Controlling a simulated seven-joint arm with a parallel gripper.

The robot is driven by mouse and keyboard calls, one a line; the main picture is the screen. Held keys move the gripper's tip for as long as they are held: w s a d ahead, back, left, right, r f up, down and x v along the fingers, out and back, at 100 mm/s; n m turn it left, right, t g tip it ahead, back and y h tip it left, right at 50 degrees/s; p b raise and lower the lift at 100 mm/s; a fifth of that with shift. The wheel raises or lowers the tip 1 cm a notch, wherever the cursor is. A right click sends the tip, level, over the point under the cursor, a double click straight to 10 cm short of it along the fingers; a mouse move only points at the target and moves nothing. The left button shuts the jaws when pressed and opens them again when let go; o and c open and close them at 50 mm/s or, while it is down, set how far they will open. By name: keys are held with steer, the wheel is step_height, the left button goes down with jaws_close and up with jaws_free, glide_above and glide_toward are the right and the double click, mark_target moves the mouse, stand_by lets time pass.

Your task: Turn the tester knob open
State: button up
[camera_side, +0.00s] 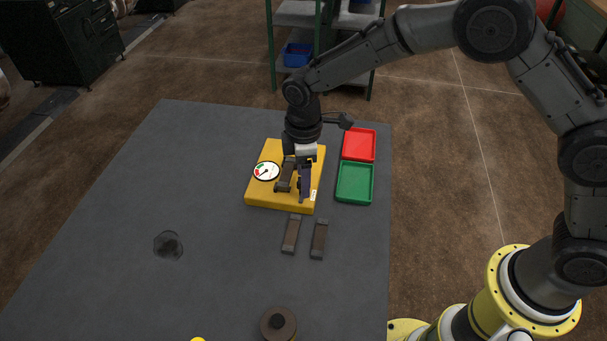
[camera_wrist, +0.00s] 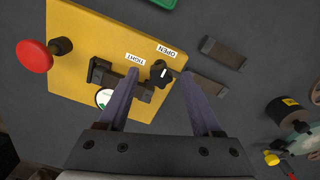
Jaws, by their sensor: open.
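The yellow tester box (camera_side: 262,196) lies on the dark table, with a white dial gauge (camera_side: 266,171) on its left side. In the wrist view the black tester knob (camera_wrist: 161,73) has a white mark and sits by the labels TIGHT (camera_wrist: 135,59) and OPEN (camera_wrist: 167,50). My gripper (camera_wrist: 158,74) is open, its two fingers on either side of the knob; I cannot tell whether they touch it. In the side view my gripper (camera_side: 296,187) is low over the box and hides the knob. A dark clamp part (camera_wrist: 102,73) on the box is partly behind the left finger.
A red tray (camera_side: 359,145) and a green tray (camera_side: 355,183) stand right of the box. Two dark brown bars (camera_side: 291,234) (camera_side: 319,239) lie in front of it. A red mushroom button (camera_wrist: 34,57) sticks out at the box's edge. The table's left side is mostly clear.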

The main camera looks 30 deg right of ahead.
steer(key=shift+r, duration=0.1)
step_height(320, 180, up, 14)
stand_by(0.5)
steer(key=shift+d, duration=0.1)
